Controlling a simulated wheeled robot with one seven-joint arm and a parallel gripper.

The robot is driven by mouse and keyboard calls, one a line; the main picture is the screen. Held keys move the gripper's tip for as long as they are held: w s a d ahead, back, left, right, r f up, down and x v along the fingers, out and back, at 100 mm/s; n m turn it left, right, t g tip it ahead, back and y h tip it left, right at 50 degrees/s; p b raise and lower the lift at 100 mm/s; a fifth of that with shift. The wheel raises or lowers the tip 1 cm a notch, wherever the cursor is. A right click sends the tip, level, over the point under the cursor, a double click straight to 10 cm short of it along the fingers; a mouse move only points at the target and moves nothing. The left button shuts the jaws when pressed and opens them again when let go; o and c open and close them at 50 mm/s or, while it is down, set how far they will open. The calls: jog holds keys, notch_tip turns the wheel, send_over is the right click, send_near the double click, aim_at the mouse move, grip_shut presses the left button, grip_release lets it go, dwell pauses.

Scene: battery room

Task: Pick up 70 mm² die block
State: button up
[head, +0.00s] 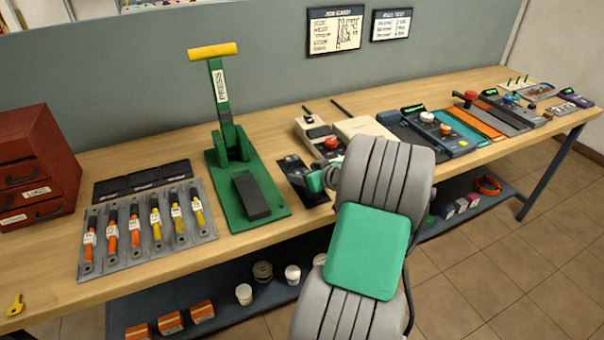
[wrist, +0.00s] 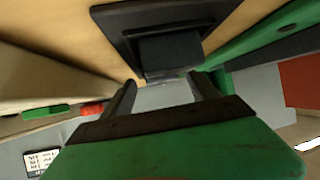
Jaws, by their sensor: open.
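A dark block (wrist: 170,52), which looks like a die block, sits in a dark tray (wrist: 118,22) in the wrist view. No size mark on it is readable, so I cannot confirm that it is the 70 mm² one. My gripper (wrist: 165,84) is open, with one finger on each side of the picture below the block, and nothing is visibly held. The block appears just ahead of the fingertips; I cannot tell whether they touch it. In the head view the tray (head: 290,165) lies right of the green press, partly hidden by my arm and gripper (head: 318,181).
The green press (head: 228,150) with a yellow handle stands close left, a dark block (head: 250,197) on its base. Cables lie on a grey rack (head: 150,255) before a black tray (head: 142,181). Beige devices (head: 365,130) crowd the right. A red drawer cabinet (head: 35,165) stands far left.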

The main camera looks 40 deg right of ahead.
grip_shut()
dwell(0.8)
jog(key=shift+r, duration=0.15)
